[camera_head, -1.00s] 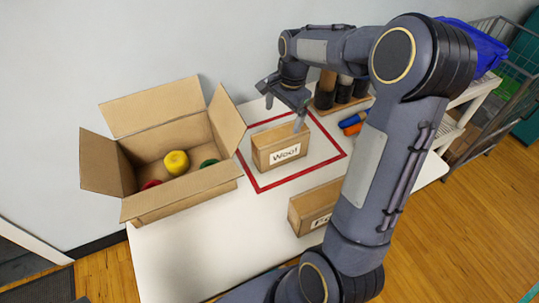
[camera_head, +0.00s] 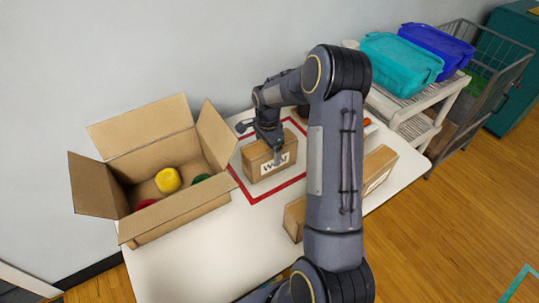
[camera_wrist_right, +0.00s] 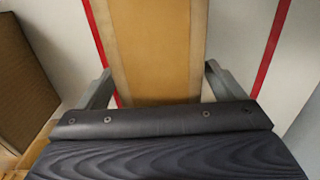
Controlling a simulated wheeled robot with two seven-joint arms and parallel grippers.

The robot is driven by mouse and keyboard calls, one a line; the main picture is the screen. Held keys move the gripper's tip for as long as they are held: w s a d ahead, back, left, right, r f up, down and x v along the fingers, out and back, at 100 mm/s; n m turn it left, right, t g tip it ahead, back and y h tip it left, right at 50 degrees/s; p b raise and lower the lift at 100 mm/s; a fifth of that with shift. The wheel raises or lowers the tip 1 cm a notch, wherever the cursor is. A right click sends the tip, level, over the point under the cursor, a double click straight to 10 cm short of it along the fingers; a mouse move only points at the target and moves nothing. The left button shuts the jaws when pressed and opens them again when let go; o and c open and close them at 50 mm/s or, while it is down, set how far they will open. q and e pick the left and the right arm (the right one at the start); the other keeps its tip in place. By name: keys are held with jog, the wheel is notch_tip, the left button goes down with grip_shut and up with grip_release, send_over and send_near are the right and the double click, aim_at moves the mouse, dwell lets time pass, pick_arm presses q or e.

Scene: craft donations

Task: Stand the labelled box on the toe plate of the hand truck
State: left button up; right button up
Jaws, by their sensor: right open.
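The cardboard box labelled "Wool" (camera_head: 252,169) stands inside a red taped outline on the white table in the head view. My right gripper (camera_head: 262,143) is over it, open. In the right wrist view my right gripper (camera_wrist_right: 160,85) has its fingers apart on either side of the box (camera_wrist_right: 152,40), with gaps visible between each finger and the box. One finger covers part of the label in the head view. No hand truck or toe plate can be made out. My left gripper is not in view.
A large open carton (camera_head: 180,215) with yellow, green and red items stands at left. Cardboard box parts show left (camera_head: 294,219) and right (camera_head: 380,165) of my arm, which hides the space between. A white shelf cart (camera_head: 425,128) holds teal and blue bins; a wire cart (camera_head: 500,70) is behind.

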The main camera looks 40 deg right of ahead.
jog(key=c, duration=1.4)
notch_tip(320, 180, up, 3)
jog(key=shift+w+r, duration=0.1)
jog(key=s+a+r+b, duration=0.2)
jog(key=s+a+r, duration=0.3)
jog(key=s+r, duration=0.4)
jog(key=s, duration=0.4)
jog(key=shift+r+b, duration=0.3)
jog(key=shift+r, duration=0.1)
jog(key=shift+s+a, duration=0.1)
